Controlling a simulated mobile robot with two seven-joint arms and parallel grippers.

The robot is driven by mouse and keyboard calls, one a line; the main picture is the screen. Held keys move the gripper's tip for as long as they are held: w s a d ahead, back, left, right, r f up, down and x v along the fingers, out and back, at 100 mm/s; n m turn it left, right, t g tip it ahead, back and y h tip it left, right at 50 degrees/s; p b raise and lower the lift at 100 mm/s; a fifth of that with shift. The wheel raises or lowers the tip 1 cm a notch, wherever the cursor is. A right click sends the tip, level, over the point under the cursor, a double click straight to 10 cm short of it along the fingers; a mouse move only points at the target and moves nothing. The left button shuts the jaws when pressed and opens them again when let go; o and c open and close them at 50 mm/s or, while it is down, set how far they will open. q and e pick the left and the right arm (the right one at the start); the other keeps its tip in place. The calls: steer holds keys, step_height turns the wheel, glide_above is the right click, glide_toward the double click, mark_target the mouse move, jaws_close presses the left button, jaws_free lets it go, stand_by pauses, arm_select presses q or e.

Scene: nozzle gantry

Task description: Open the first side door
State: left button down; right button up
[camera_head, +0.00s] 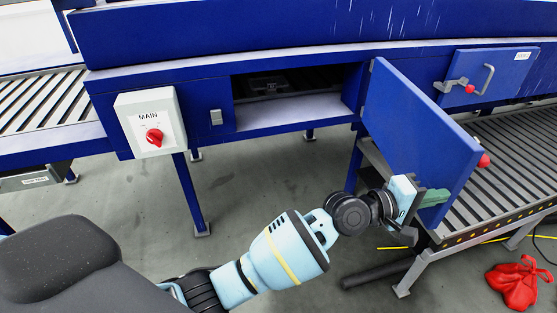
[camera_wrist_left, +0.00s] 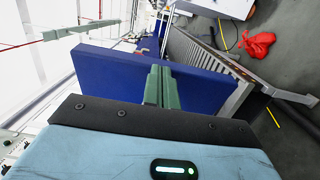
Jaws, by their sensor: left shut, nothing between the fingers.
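The first side door (camera_head: 418,125) is a blue panel swung wide outward from its hinge at the right of the cabinet opening (camera_head: 300,88). Its red knob (camera_head: 484,160) shows beyond its outer edge. My left gripper (camera_head: 432,198) is at the inner face of the door, near its lower part. Its green fingers are shut with nothing between them. In the left wrist view the shut fingers (camera_wrist_left: 160,86) point at the blue door panel (camera_wrist_left: 205,90); I cannot tell whether they touch it. My right gripper is not in view.
A second side door (camera_head: 490,75) with a handle and red knob is closed at the right. A MAIN switch box (camera_head: 150,122) is left of the opening. A roller conveyor (camera_head: 510,150) runs behind the open door. A red bag (camera_head: 517,283) lies on the floor.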

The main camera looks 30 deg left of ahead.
mark_target(453, 196)
arm_select(q)
steer(key=shift+s+x, duration=0.25)
steer(key=shift+x, duration=1.95)
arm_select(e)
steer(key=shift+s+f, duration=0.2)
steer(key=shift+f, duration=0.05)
arm_select(q)
steer(key=shift+d, duration=0.2)
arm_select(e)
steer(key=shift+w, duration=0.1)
arm_select(q)
steer(key=shift+s+a, duration=0.1)
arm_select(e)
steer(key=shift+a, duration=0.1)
